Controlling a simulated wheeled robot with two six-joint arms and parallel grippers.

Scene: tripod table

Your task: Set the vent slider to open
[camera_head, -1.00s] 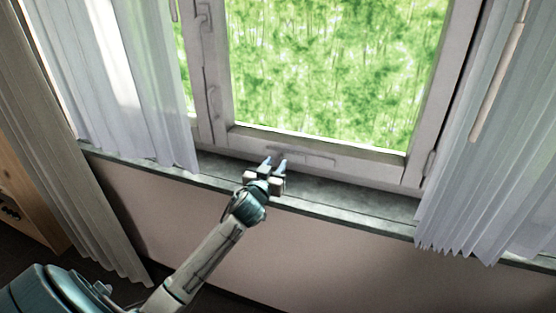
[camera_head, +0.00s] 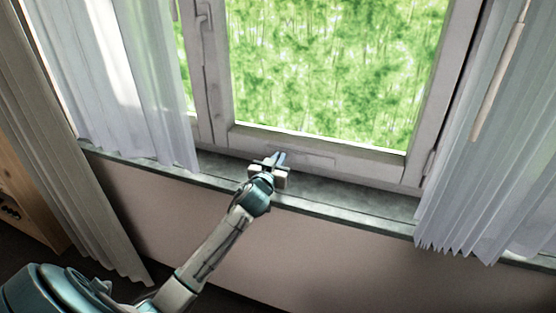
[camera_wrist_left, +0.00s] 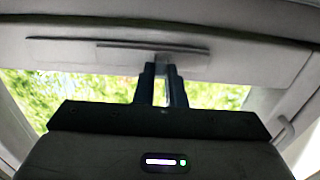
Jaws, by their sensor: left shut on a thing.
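The vent slider is a small pale tab (camera_wrist_left: 163,58) on a long narrow vent strip (camera_wrist_left: 125,47) in the left wrist view. In the head view the strip (camera_head: 312,160) runs along the lower window frame, with its left part behind my gripper. My left gripper (camera_head: 279,156) is at the strip's left part, its fingers close together. In the left wrist view the fingers (camera_wrist_left: 162,70) are shut on the tab, with a narrow gap between them lower down. The tab is mostly hidden between the fingertips. My right gripper is not in view.
The grey window sill (camera_head: 345,199) lies below the frame and is clear. A window handle (camera_head: 205,22) is on the left frame post. Sheer curtains hang at the left (camera_head: 120,80) and right (camera_head: 480,170), with a pale wand (camera_head: 495,85) by the right one.

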